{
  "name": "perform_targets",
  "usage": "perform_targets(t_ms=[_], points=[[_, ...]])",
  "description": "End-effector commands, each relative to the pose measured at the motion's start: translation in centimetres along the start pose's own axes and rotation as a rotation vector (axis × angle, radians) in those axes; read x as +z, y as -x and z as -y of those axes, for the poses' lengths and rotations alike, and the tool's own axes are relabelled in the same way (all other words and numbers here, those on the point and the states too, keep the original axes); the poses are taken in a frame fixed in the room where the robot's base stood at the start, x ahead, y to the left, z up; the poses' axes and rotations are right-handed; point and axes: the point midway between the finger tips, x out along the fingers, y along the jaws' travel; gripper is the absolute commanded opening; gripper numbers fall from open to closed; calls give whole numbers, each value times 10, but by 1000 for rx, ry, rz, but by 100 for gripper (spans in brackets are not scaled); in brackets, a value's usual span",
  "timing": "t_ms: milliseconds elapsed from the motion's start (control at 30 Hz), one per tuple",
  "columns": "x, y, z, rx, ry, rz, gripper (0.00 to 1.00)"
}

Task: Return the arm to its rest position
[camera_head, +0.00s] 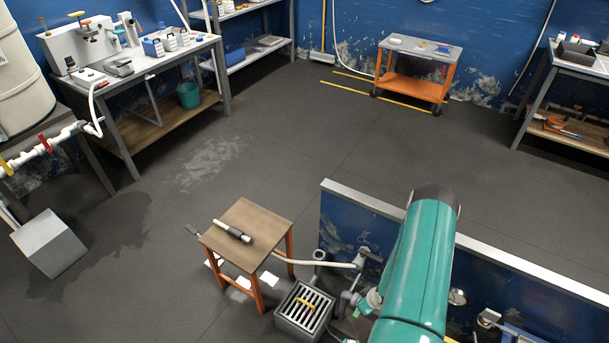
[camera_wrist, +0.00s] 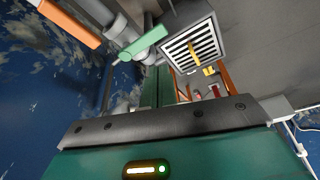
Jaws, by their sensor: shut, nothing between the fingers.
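My gripper (camera_wrist: 158,75) shows in the wrist view as teal fingers closed together at the middle, beyond a dark bolted bar and a teal housing with a lit indicator. Nothing is between the fingers. In the head view my teal arm reaches up from the bottom right, across the low blue wall (camera_head: 345,225). Its far end is foreshortened, and the gripper is hidden there. The drain box (camera_head: 305,308) with a slatted top and a yellow handle stands left of the arm. It also shows beyond the fingers in the wrist view (camera_wrist: 172,50).
A wooden stool (camera_head: 255,215) bears a dark and white tube. A green valve lever (camera_wrist: 145,40) and an orange lever (camera_wrist: 65,20) are near the fingers. A workbench (camera_head: 135,95) stands at left, an orange cart (camera_head: 410,90) at the back. The middle floor is clear.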

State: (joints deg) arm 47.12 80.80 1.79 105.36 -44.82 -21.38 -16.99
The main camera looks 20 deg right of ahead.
Motion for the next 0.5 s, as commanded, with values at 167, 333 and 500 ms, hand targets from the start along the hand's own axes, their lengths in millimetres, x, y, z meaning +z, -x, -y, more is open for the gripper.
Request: perform_targets(t_ms=[167, 333, 500], points=[[-6, 4, -4, 7, 3, 2, 0], [-41, 38, -28, 55, 14, 24, 0], [-96, 97, -52, 126, 19, 57, 0]])
